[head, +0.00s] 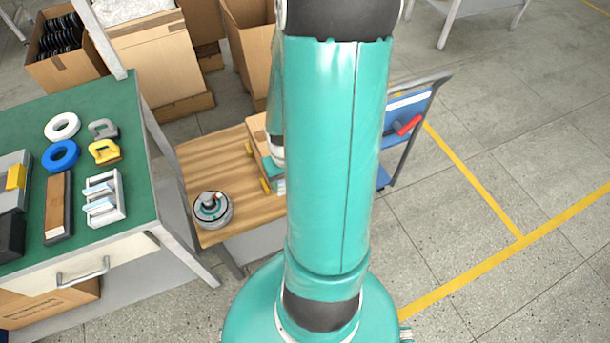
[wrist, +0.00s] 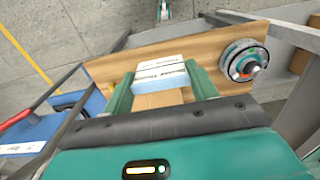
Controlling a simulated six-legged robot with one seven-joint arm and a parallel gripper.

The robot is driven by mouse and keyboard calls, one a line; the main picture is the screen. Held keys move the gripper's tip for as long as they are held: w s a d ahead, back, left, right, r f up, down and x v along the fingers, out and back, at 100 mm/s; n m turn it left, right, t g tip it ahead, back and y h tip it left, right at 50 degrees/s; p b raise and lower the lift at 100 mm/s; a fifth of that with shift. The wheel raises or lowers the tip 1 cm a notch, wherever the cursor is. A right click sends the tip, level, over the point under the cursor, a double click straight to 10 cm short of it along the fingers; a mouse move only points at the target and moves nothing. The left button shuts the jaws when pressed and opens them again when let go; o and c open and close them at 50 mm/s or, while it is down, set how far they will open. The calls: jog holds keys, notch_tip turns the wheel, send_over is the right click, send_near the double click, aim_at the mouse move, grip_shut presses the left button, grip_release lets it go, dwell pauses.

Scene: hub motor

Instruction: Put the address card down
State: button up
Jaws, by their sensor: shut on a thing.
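The address card (wrist: 158,77) is a small white piece with printed lines and a light blue front edge. It sits between the two teal fingers of my gripper (wrist: 160,70) in the wrist view. My gripper is shut on it, above the wooden tabletop (wrist: 235,36). A tan surface shows just below the card; I cannot tell whether the card touches it. In the head view my own arm hides the card and most of the gripper. A tan carton edge (head: 257,128) shows beside my arm on the wooden tabletop (head: 205,158).
A round hub motor (head: 211,209) stands at the tabletop's front left; it also shows in the wrist view (wrist: 243,60). The green workbench (head: 110,90) with tape rolls and tools is at left. A blue trolley (head: 405,105) stands behind at right. Open floor lies at right.

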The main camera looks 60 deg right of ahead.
jog(key=shift+w+d+f, duration=0.75)
jog(key=shift+d+f, duration=1.3)
jog(key=shift+f, duration=0.05)
jog(key=shift+w+d+f, duration=0.75)
jog(key=shift+d+f, duration=1.3)
jog(key=shift+f, duration=0.1)
jog(key=shift+w+d+f, duration=0.75)
jog(key=shift+d+f, duration=1.3)
jog(key=shift+f, duration=0.05)
jog(key=shift+s+a+f, duration=0.1)
jog(key=shift+f, duration=0.5)
jog(key=o, duration=0.9)
jog(key=shift+f, duration=0.1)
jog(key=shift+o, duration=0.2)
